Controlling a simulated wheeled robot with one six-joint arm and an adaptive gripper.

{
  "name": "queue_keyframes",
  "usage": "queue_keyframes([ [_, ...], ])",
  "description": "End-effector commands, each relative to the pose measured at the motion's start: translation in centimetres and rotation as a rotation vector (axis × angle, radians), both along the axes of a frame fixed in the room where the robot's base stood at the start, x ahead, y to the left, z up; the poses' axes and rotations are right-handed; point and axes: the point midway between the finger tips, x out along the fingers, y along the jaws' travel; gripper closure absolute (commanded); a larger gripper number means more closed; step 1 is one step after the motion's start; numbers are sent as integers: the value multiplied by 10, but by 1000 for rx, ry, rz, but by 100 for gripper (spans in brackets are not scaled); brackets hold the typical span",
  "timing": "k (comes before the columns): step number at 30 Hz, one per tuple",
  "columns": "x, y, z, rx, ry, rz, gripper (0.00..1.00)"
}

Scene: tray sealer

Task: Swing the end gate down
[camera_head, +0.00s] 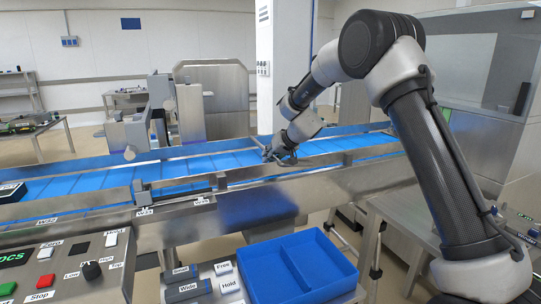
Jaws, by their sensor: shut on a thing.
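My gripper (278,156) is at the blue conveyor belt (205,164), near the middle of the picture, pointing down and to the left. Its jaws are shut on a small part at the belt, which I take to be the end gate. The fingers hide most of that part, and it is too small here to tell its angle. My arm reaches in from the right, over the near side of the conveyor.
A control panel (75,262) with labelled buttons and a knob is at lower left. A blue divided tray (295,268) stands in front of the conveyor. Metal rails (300,172) edge the belt. A grey machine frame (160,115) rises behind it. A large steel cabinet (490,80) stands at right.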

Motion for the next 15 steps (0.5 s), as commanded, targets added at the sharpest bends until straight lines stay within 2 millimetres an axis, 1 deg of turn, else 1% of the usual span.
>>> queue_keyframes([
  [11, 0, -2, -2, -1, 3, -2, 100],
  [12, 0, -2, -2, -1, 3, -2, 80],
  [14, 0, -2, -2, -1, 3, -2, 69],
  [15, 0, -2, -2, -1, 1, -2, 61],
])
